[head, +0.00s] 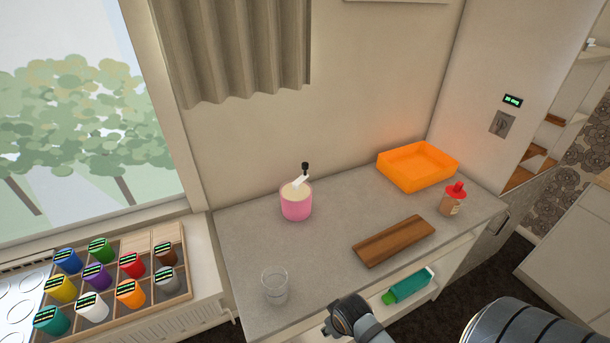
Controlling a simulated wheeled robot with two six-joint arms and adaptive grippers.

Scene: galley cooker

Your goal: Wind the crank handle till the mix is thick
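A pink pot (296,207) stands upright at the back left of the grey worktop, with a pale cream mix (291,191) showing at its top. A white crank arm (300,182) lies over the pot and points to the back right. Its black handle (305,167) stands up at the outer end. How thick the mix is cannot be told. My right gripper (336,322) is at the bottom edge of the view, well in front of the pot and apart from it. Its fingers are too hidden to tell open from shut. My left gripper is out of view.
On the worktop (330,226) are a clear glass (275,287), a wooden board (395,241), an orange tray (417,167) and a red-capped bottle (452,199). A green bottle (408,286) lies on the shelf below. A compartment box (187,287) of coloured pots stands left. Worktop around the pink pot is clear.

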